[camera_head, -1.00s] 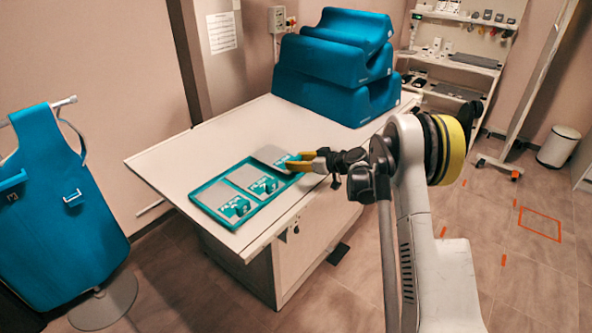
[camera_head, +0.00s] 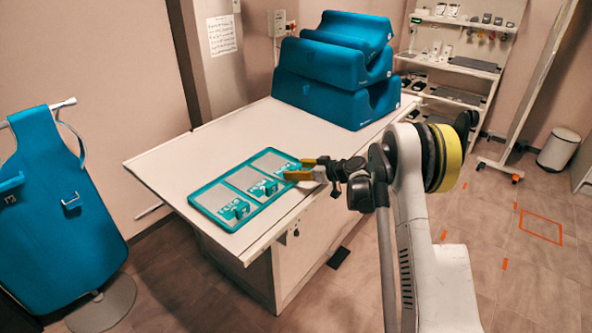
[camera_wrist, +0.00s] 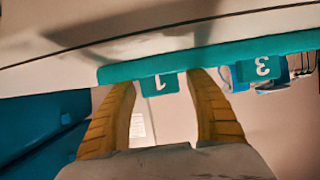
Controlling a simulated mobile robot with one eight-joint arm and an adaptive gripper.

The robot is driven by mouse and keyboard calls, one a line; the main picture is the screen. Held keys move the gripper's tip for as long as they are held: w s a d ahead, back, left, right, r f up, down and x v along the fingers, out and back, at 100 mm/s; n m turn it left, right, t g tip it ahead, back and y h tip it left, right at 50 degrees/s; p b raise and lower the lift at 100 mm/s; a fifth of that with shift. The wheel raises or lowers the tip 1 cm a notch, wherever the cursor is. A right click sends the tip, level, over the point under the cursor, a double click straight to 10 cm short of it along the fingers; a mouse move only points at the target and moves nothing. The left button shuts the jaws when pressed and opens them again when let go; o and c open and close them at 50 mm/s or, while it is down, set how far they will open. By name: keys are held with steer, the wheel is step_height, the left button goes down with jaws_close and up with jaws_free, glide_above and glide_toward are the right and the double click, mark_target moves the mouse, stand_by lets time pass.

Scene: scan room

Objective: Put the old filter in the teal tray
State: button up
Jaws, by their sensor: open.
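The teal tray (camera_head: 205,216) lies on the table with three flat grey plates in a row, each with a teal tab. The far-right plate (camera_head: 268,161), at my gripper, seems to be the old filter; no mark that I can read confirms this. My gripper (camera_head: 301,169) has yellow fingers and is open at the tray's right end, beside that plate's tab. In the wrist view, a teal tab (camera_wrist: 159,84) marked like a 1 shows between the spread fingers, apparently untouched. A tab (camera_wrist: 262,68) marked 3 is right of it.
The white table (camera_head: 190,155) has clear room behind and left of the tray. Blue foam blocks (camera_head: 320,78) are stacked at its far end. A blue apron (camera_head: 60,190) hangs at left. Shelves (camera_head: 450,60) stand at the back right.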

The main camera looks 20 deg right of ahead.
steer(key=p+v, duration=0.2)
steer(key=v, duration=0.9)
steer(key=shift+s+r+p, duration=0.1)
steer(key=shift+r+p, duration=0.05)
steer(key=shift+p, duration=0.15)
steer(key=shift+s+r, duration=0.25)
steer(key=s+a+r+m+g+h, duration=0.3)
steer(key=s+a+r, duration=0.7)
steer(key=s+r, duration=0.3)
steer(key=s+m+h, duration=0.4)
steer(key=s+h, duration=0.1)
steer(key=s, duration=2)
steer(key=shift+a+g, duration=0.4)
steer(key=shift+a, duration=0.1)
